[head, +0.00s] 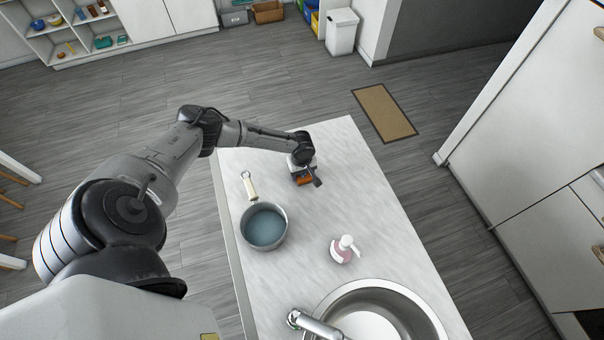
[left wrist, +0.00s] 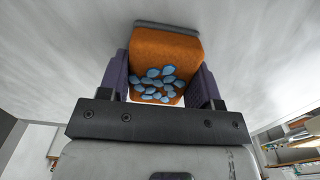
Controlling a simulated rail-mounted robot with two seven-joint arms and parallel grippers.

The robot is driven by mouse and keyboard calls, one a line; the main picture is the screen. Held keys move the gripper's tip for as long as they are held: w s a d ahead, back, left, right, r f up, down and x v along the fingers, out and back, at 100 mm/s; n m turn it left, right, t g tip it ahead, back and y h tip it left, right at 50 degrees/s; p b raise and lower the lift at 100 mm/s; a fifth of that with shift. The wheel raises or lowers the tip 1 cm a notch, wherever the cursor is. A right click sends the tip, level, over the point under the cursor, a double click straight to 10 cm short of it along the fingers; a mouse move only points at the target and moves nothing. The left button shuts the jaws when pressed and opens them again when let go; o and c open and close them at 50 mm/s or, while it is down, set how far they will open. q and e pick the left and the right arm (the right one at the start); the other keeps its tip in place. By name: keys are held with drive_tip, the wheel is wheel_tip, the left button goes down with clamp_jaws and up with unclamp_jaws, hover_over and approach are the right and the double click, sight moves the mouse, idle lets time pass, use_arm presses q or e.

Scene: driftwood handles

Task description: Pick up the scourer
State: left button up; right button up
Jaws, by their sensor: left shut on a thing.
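The scourer (head: 303,180) shows as a small orange piece at the far end of the counter in the head view. In the left wrist view the scourer (left wrist: 165,52) is an orange block with a grey far edge and blue oval spots on its near part. My left gripper (head: 304,173) is over it, and the two dark fingers (left wrist: 162,78) press on its left and right sides. I cannot tell whether it touches the counter. My right gripper is not in view.
The counter right of the scourer is clear.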

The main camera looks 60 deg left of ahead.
use_arm(q)
drive_tip(key=shift+c, duration=0.8)
drive_tip(key=shift+r, duration=0.1)
drive_tip(key=shift+r, duration=0.25)
drive_tip(key=r, duration=0.3)
drive_tip(key=shift+s+d+r, duration=0.1)
drive_tip(key=shift+d+r, duration=0.25)
drive_tip(key=shift+r, duration=0.05)
drive_tip(key=s+d+r, duration=0.3)
drive_tip(key=d+r, duration=0.3)
drive_tip(key=d, duration=0.4)
drive_tip(key=shift+s+d+r+b, duration=0.2)
drive_tip(key=shift+s+r+b, duration=0.05)
drive_tip(key=shift+s+b, duration=0.15)
